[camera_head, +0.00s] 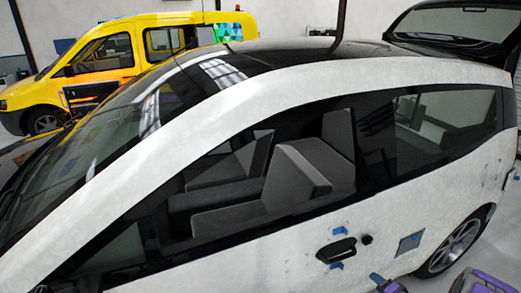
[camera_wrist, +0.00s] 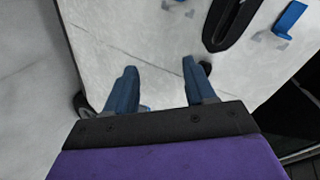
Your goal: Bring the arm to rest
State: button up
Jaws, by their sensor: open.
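My gripper (camera_wrist: 160,72) shows in the wrist view with its two blue fingers spread apart. Only white car panel shows between them, and nothing is held. Purple and grey parts at the bottom right edge of the head view look like parts of my arm, mostly cut off by the frame. The white car (camera_head: 230,262) fills most of the head view. Its black door handle (camera_head: 336,250) also shows in the wrist view (camera_wrist: 232,22), above and right of the fingers. I cannot tell whether the fingers touch the panel.
Blue tape pieces (camera_head: 340,231) and a blue patch (camera_head: 410,242) are on the car's side. One blue piece (camera_wrist: 290,17) shows in the wrist view. A yellow van (camera_head: 150,45) stands behind at the left. Pale floor (camera_wrist: 30,80) shows at the wrist view's left.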

notch_tip(320, 180, up, 6)
jog(key=w+n+g+h, duration=0.2)
jog(key=s+a+r+n+g+h, duration=0.1)
jog(key=s+a+r+g+h, duration=0.15)
jog(key=s+r, duration=0.4)
jog(key=s+a+r+n+g+h, duration=0.2)
jog(key=s+a+r+g, duration=0.15)
jog(key=r, duration=0.65)
jog(key=s+a+r+n+g+y, duration=0.1)
jog(key=s+a+r+n+g, duration=0.1)
jog(key=s+a, duration=0.6)
jog(key=s+a+r+n+g+y, duration=0.1)
jog(key=s+a+r, duration=0.3)
jog(key=s+a, duration=0.4)
jog(key=s+a+r+n+g+y, duration=0.2)
jog(key=s+a, duration=0.6)
jog(key=s, duration=0.9)
jog(key=shift+r+n+g, duration=0.3)
jog(key=shift+r+g, duration=0.3)
jog(key=shift+r, duration=0.35)
